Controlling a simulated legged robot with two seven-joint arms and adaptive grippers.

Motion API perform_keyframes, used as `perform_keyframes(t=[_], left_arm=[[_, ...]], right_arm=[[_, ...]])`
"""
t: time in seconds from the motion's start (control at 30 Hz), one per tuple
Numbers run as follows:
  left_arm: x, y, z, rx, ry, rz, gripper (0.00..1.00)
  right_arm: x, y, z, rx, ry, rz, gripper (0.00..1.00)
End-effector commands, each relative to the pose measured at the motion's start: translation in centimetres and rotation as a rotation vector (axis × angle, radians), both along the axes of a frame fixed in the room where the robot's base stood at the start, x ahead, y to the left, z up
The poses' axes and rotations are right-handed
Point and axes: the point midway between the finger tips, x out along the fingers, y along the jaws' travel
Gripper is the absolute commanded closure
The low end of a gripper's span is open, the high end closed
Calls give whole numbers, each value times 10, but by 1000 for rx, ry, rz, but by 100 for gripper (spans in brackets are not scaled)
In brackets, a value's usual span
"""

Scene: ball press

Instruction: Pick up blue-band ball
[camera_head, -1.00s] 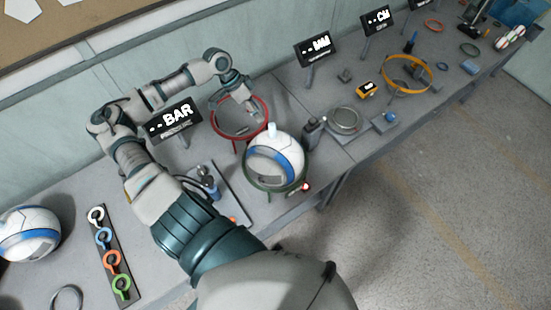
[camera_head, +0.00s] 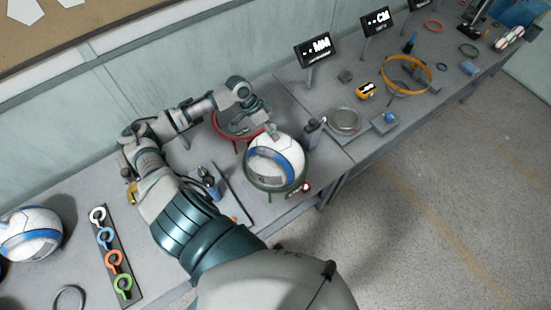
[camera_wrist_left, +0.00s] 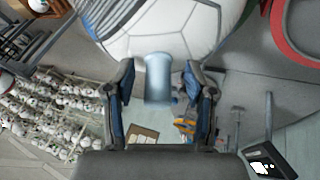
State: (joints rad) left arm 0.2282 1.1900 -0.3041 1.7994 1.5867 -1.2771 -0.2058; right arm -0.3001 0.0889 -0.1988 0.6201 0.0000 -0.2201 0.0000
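A white ball with a blue band (camera_head: 275,160) sits on a green ring stand (camera_head: 277,187) in the head view. A short nub sticks up from its top. In the left wrist view the white ball (camera_wrist_left: 160,32) fills the top, and the pale blue-grey nub (camera_wrist_left: 158,78) stands between my fingers. My left gripper (camera_head: 266,125) is at the ball's top; its fingers (camera_wrist_left: 161,95) are spread either side of the nub with gaps visible. A second white ball with blue marks (camera_head: 30,233) rests at the far left. My right gripper is not in view.
A red ring stand (camera_head: 222,131) is just behind my left gripper. A small dark device (camera_head: 313,128) stands close right of the ball. A rack of coloured hooks (camera_head: 112,255) lies at the left. An orange ring stand (camera_head: 431,72) is farther right.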

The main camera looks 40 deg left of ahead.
Motion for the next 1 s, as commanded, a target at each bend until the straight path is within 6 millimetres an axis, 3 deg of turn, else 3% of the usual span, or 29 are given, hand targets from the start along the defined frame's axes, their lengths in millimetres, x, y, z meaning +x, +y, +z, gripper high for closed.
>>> perform_keyframes(t=[0.03,0.2,0.67,1.0], left_arm=[[0,0,0,0,0,0,60],[0,-1,0,1,0,0,100],[1,-3,7,1,-3,-2,100],[1,-2,72,1,-6,-1,100]], right_arm=[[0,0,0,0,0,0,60],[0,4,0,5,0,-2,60],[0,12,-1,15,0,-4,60],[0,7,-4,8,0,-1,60]])
